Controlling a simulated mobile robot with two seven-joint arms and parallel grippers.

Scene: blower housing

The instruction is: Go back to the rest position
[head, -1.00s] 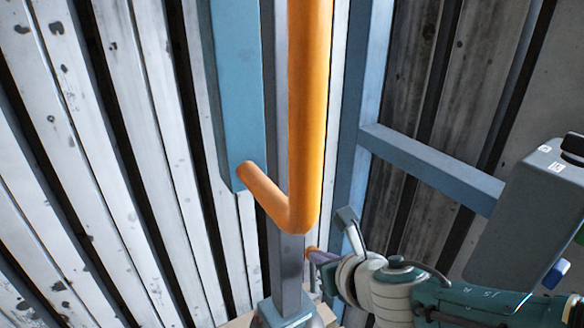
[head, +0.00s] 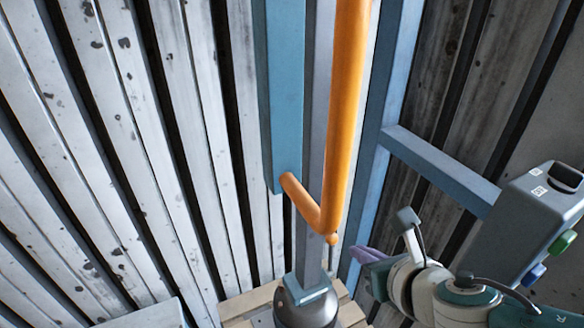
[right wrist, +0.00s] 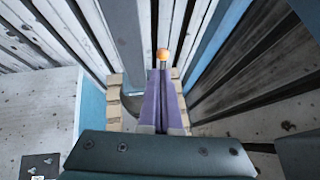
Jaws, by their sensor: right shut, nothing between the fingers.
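My right gripper (head: 356,253) is at the lower right of the head view, with its purple fingers pointing left. The fingers are shut and empty. They also show in the right wrist view (right wrist: 162,72), pressed together and pointing away from the camera. An orange handle (head: 343,110) with a bent lower end hangs beside a blue post. A small orange knob shows at its bend (head: 332,239) and beyond my fingertips in the right wrist view (right wrist: 162,54). A gap shows between knob and fingertips in the head view. My left gripper is not in view.
A blue beam (head: 440,170) crosses behind my right arm. A grey box (head: 530,215) with green and blue buttons is at the right. Below the post are a dark rounded body (head: 308,312) and wooden slats (head: 240,303). Plank walls stand behind.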

